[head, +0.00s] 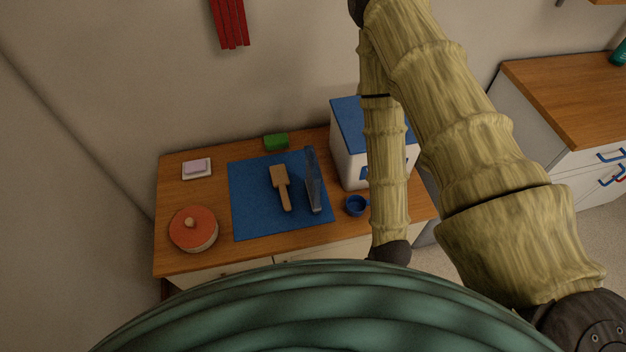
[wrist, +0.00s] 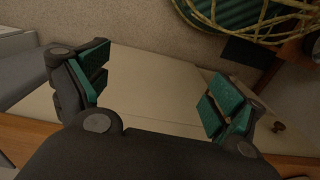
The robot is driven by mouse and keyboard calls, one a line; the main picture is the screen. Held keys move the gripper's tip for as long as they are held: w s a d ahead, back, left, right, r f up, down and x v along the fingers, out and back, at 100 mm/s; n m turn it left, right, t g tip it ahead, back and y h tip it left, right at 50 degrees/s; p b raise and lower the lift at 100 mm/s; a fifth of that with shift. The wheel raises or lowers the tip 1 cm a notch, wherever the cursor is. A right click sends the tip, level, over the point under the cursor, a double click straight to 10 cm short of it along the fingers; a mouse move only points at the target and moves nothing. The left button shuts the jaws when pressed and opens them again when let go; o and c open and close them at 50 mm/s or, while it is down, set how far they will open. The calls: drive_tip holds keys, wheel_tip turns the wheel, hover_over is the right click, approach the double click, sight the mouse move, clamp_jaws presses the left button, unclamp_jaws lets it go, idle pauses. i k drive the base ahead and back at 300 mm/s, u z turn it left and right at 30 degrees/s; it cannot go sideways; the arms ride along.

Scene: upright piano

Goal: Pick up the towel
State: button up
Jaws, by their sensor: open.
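A red cloth (head: 229,22), which looks like the towel, hangs in folds against the wall at the top of the head view. Its upper end is cut off by the picture edge. It does not show in the wrist view. My gripper (wrist: 160,88) shows in the wrist view with its two green-padded fingers spread wide apart and nothing between them. Behind the fingers is a pale panel, apart from the towel. I cannot make out the gripper in the head view, where my arm fills the right of centre.
Below the towel stands a wooden counter (head: 172,262) with a blue mat (head: 248,222), a wooden brush or mallet (head: 281,188), a blue cup (head: 356,205), a white box with blue lid (head: 347,152), a green block (head: 276,142) and an orange-topped round container (head: 193,229). Another cabinet (head: 560,95) stands right.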

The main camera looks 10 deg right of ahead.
sight(314, 176)
drive_tip(key=u, duration=1.05)
drive_tip(key=k, duration=0.85)
drive_tip(key=z, duration=0.5)
